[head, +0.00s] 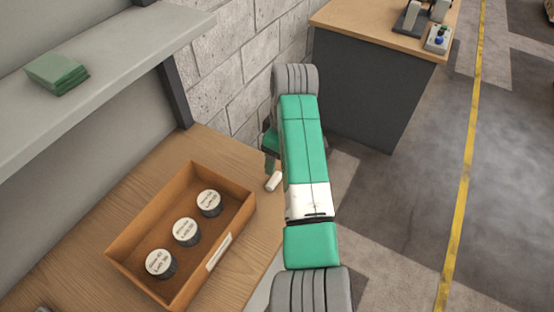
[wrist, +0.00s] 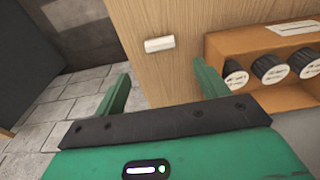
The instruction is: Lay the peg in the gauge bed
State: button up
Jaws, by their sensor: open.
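A small white peg (head: 273,181) lies on its side near the right edge of the wooden table, just right of a brown box. In the wrist view the peg (wrist: 159,44) lies alone on the wood, ahead of and between the two fingers. My gripper (wrist: 160,90) is open and empty, its green fingers spread wide. In the head view my gripper (head: 270,163) is mostly hidden behind my green arm, with one finger showing close to the peg. I cannot make out a gauge bed in either view.
The brown open box (head: 243,221) holds three dark round jars with white labels. A grey shelf (head: 110,70) with green pads (head: 57,73) overhangs the table (head: 65,258). A second bench (head: 366,90) with small devices stands at the back right. The table edge is close to the peg.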

jog(key=w+a+r+m+t+y, duration=0.1)
jog(key=a+r+m+t, duration=0.15)
jog(key=r+t, duration=0.5)
jog(key=w+a+r+m+t, duration=0.15)
jog(key=a+r+t, duration=0.25)
jog(key=r, duration=0.7)
jog(key=s+d+r+m+t+h, duration=0.1)
jog(key=s+d+r+m+t, duration=0.1)
jog(key=s+r, duration=0.5)
jog(key=s+d+r+m+t, duration=0.2)
jog(key=s+r+m+t, duration=0.1)
jog(key=s+r+t, duration=0.3)
jog(key=s+d+r+m+t+h, duration=0.1)
jog(key=s+r+m+t, duration=0.2)
jog(key=s+r, duration=0.6)
jog(key=s+t, duration=0.2)
jog(key=s, duration=0.2)
jog(key=shift+d+r+m+h, duration=0.3)
jog(key=shift+d+r, duration=0.1)
